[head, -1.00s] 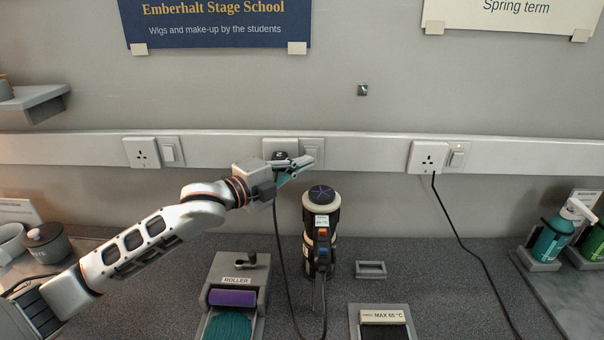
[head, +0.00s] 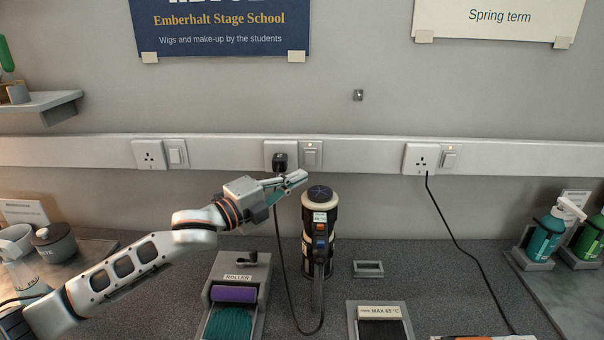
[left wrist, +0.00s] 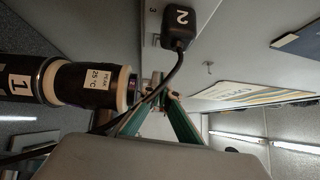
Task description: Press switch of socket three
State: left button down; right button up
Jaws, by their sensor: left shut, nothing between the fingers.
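The middle wall socket (head: 271,147) has a black plug (head: 280,162) in it, and its switch (head: 312,154) sits just to its right. In the left wrist view the plug (left wrist: 177,28) bears a "2", and a small "3" seems to be marked on the socket plate (left wrist: 152,12) beside it. My left gripper (head: 300,178) is shut and empty, just below the middle switch and apart from it in the picture. Its fingers (left wrist: 163,98) also show in the left wrist view. The gap to the wall is hard to judge. My right gripper is not in view.
A black and cream cylindrical tool (head: 319,240) stands upright below the gripper. The plug's cable (head: 281,250) hangs beside it. Other sockets are at left (head: 149,154) and right (head: 421,158), with switches (head: 178,153) (head: 450,157). A roller box (head: 236,275) stands in front.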

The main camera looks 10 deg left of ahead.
pick_arm(q)
jog(key=f+b+v, duration=0.1)
jog(key=v, duration=0.7)
jog(key=shift+w+a, duration=0.2)
jog(key=shift+w, duration=0.05)
jog(key=shift+r, duration=0.1)
